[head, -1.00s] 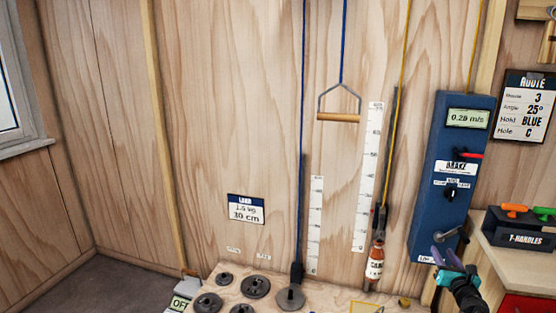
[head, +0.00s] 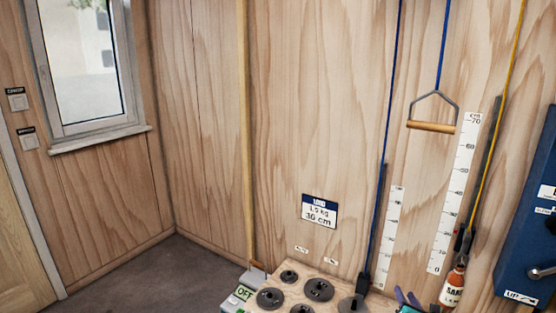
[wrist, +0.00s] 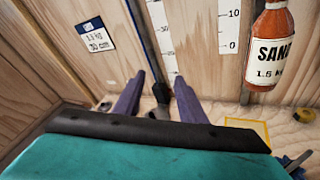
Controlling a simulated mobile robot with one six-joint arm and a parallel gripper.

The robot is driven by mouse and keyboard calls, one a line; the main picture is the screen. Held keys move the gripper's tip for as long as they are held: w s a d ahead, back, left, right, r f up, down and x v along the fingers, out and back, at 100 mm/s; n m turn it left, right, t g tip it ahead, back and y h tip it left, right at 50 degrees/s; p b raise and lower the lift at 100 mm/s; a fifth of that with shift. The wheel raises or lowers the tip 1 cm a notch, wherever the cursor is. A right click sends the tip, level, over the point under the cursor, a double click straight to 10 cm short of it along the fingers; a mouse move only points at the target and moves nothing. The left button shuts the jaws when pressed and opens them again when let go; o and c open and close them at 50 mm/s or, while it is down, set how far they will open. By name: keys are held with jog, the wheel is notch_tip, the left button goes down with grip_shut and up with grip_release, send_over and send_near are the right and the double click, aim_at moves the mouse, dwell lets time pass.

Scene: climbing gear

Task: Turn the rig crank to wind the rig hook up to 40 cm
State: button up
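The rig hook (head: 464,240) hangs on the yellow rope near the low end of the tall white scale (head: 455,195). A sand bottle (head: 453,287) hangs under it; the wrist view shows its label, SAND 1.5 kg (wrist: 271,50). The blue rig box (head: 530,240) is cut off at the right edge. A grey crank arm (head: 538,266), apparently the rig crank, shows low on it, partly out of frame. My gripper (head: 402,297) is at the bottom of the head view, left of the bottle and well away from the crank. Its purple fingers (wrist: 163,78) are apart and empty.
A blue LOAD card (head: 320,211) reads 30 cm. A handled bar (head: 432,126) hangs from a blue rope. Floor (head: 190,280) is clear at left.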

jog(key=s+a+f+m+g, duration=0.3)
jog(key=a+f+m, duration=0.1)
jog(key=a+f, duration=0.6)
jog(key=s+a+f+m+g, duration=0.3)
jog(key=a+f+m, duration=0.1)
jog(key=a+f, duration=0.6)
jog(key=s+a+f+m+g, duration=0.3)
jog(key=s+a+f, duration=0.1)
jog(key=s, duration=0.3)
jog(key=s+a+f+m+g, duration=0.2)
jog(key=s+a+f+m, duration=0.25)
jog(key=s, duration=0.25)
jog(key=s+a+m+g+y, duration=0.1)
jog(key=s+a+m+g, duration=0.2)
jog(key=s, duration=0.8)
jog(key=s+a+m+g+y, duration=0.1)
jog(key=s+a+m+g, duration=0.2)
jog(key=s+m+g, duration=0.4)
jog(key=s+m, duration=0.3)
jog(key=s, duration=0.2)
jog(key=shift+a+y, duration=0.15)
jog(key=shift+y, duration=0.25)
jog(key=shift+s+r+m, duration=0.1)
jog(key=shift+s+m, duration=0.05)
jog(key=shift+m, duration=0.1)
jog(key=shift+c, duration=0.7)
